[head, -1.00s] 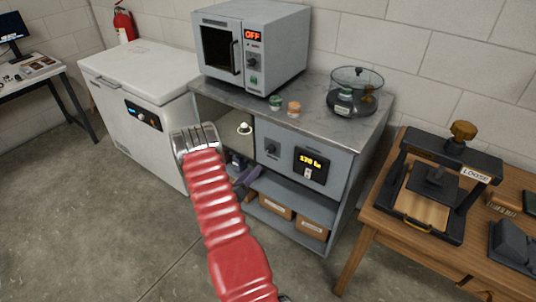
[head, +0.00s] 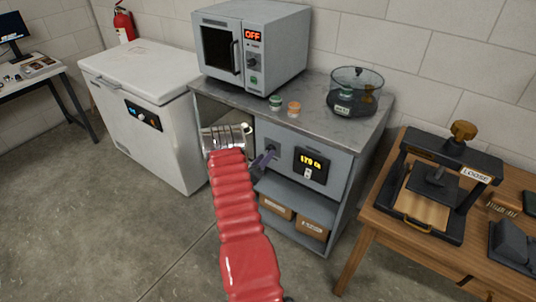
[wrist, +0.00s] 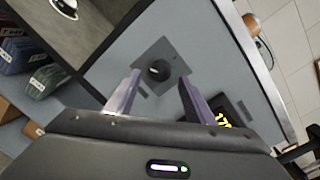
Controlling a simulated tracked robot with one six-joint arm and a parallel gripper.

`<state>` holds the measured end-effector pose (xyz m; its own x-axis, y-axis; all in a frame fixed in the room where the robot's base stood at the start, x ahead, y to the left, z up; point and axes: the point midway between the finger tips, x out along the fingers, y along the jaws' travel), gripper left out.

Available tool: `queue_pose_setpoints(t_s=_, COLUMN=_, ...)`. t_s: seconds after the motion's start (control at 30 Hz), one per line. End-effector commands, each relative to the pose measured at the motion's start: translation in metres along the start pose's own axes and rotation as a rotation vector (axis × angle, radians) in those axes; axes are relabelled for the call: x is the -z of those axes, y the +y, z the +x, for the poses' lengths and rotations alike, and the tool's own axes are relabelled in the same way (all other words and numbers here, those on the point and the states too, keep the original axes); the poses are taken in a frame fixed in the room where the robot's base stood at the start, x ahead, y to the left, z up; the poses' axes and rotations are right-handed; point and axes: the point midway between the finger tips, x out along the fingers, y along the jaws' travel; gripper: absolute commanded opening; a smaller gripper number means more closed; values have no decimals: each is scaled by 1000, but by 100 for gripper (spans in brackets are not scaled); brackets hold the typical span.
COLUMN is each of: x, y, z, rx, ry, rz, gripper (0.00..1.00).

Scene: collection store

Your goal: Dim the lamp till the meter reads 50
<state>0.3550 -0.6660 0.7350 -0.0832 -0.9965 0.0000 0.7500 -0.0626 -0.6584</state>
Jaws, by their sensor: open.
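A dark round knob (wrist: 159,71) on a square dark plate sits on the grey cabinet front. In the head view the knob (head: 271,148) shows beside my fingers. The meter (head: 311,161) is a black display right of the knob with yellow digits, seemingly 170-something; the last characters are blurred. In the wrist view the meter (wrist: 223,114) is partly behind my right finger. The lamp (wrist: 66,6) is a pale round shape in the open bay left of the knob. My gripper (wrist: 159,82) is open, with purple fingers either side of the knob in the view; contact cannot be told.
A microwave-like oven (head: 250,45) marked OFF, two small jars and a glass vessel (head: 355,92) stand on the worktop (head: 310,120). Boxes (head: 312,228) lie on the lower shelf. A white chest freezer (head: 150,80) is left; a wooden table (head: 380,230) with a press is right.

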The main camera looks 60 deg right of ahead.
Motion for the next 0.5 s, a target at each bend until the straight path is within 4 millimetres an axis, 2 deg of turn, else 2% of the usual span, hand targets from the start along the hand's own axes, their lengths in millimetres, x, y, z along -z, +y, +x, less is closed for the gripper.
queue_pose_setpoints(t_s=0.2, x=0, y=0, z=26, rx=1, ry=0, rz=0, gripper=49)
queue_pose_setpoints(t_s=0.5, x=0, y=0, z=33, rx=0, ry=0, rz=-1, gripper=49)
